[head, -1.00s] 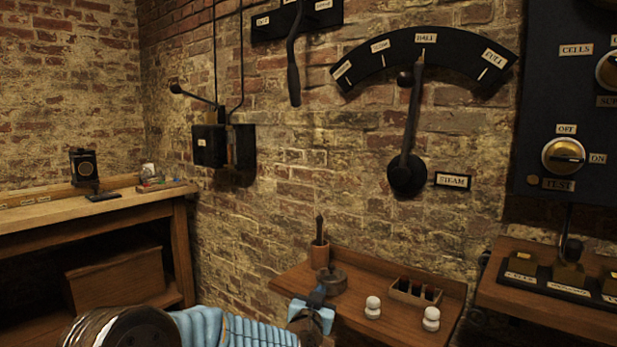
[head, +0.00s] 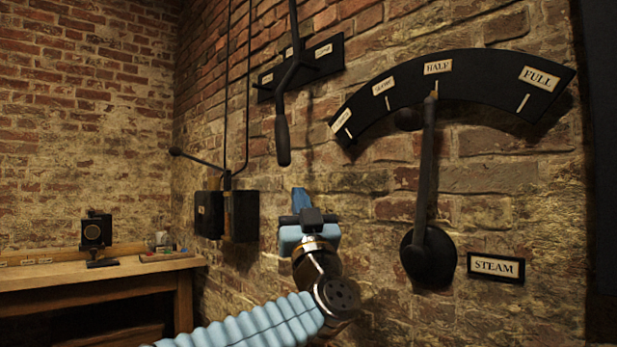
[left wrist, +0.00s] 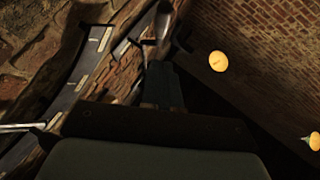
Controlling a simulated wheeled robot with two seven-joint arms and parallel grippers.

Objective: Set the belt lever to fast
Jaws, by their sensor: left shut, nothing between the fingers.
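The belt lever (head: 283,130) appears to be the dark lever on the brick wall at top centre in the head view. Its handle hangs down in front of a black label plate (head: 330,57), whose small words I cannot read surely. The handle is near the middle of the plate. My left gripper (head: 300,198) is shut and empty, pointing up, below and slightly right of the handle's lower end in the picture. A gap shows between them. In the left wrist view the dark fingers (left wrist: 161,85) point toward label plates and rods. My right gripper is not in view.
A steam lever (head: 425,185) with a curved scale (head: 470,82) is on the wall to the right, pointing at HALF. A black box (head: 240,215) with a thin side lever is on the wall to the left. A wooden bench (head: 100,272) stands at the far left.

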